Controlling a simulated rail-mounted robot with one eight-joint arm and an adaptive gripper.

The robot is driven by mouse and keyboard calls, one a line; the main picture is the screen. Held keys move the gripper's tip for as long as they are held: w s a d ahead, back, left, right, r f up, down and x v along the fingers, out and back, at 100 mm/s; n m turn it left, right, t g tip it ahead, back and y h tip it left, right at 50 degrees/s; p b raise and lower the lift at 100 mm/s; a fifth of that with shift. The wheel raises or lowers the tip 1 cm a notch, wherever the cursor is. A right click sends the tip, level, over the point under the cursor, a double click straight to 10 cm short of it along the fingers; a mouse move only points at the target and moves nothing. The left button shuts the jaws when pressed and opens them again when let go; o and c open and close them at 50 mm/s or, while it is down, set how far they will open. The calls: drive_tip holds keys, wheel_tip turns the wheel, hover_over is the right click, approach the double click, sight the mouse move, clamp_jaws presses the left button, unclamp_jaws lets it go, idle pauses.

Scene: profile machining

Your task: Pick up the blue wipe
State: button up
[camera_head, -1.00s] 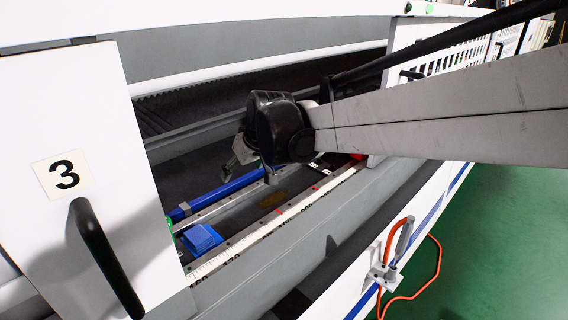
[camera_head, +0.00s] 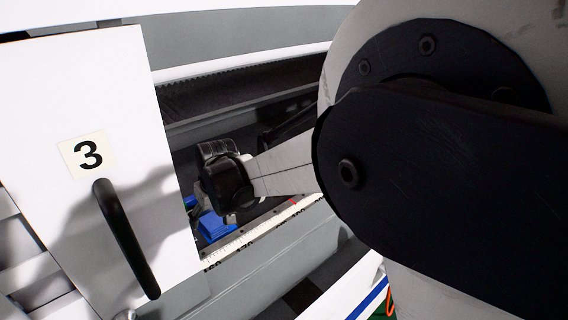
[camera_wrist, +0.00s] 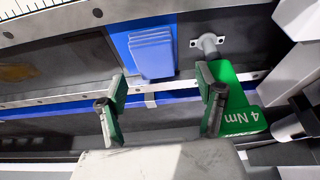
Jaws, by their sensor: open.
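The blue wipe (camera_wrist: 152,54) is a folded, stacked blue cloth on a darker blue flat base (camera_wrist: 121,46), in the upper middle of the wrist view. In the head view a blue patch (camera_head: 217,226) shows beside the ruler, partly hidden by my wrist; wipe and base cannot be told apart there. My gripper (camera_wrist: 160,83) is open and empty in the wrist view. Its two green-and-black fingers point toward the wipe, one to each side and apart from it. In the head view my wrist hides the fingers.
A green tag marked "4 Nm" (camera_wrist: 239,112) with a grey tool head (camera_wrist: 208,42) lies close by my right finger. A metal rail (camera_wrist: 60,107) and a blue bar run across below the wipe. The white door marked 3 (camera_head: 100,190) stands left of my wrist.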

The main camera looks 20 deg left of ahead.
sight(212, 221)
drive_tip(key=shift+w+d+x, duration=0.1)
drive_tip(key=shift+w+x, duration=0.05)
drive_tip(key=shift+x, duration=1.25)
drive_tip(key=shift+w+d+x, duration=0.1)
drive_tip(key=shift+w+x, duration=0.05)
drive_tip(key=shift+x, duration=1.3)
drive_tip(key=c, duration=1.1)
drive_tip(key=shift+c, duration=0.2)
drive_tip(key=shift+r, duration=0.1)
wheel_tip(212, 221, up, 18)
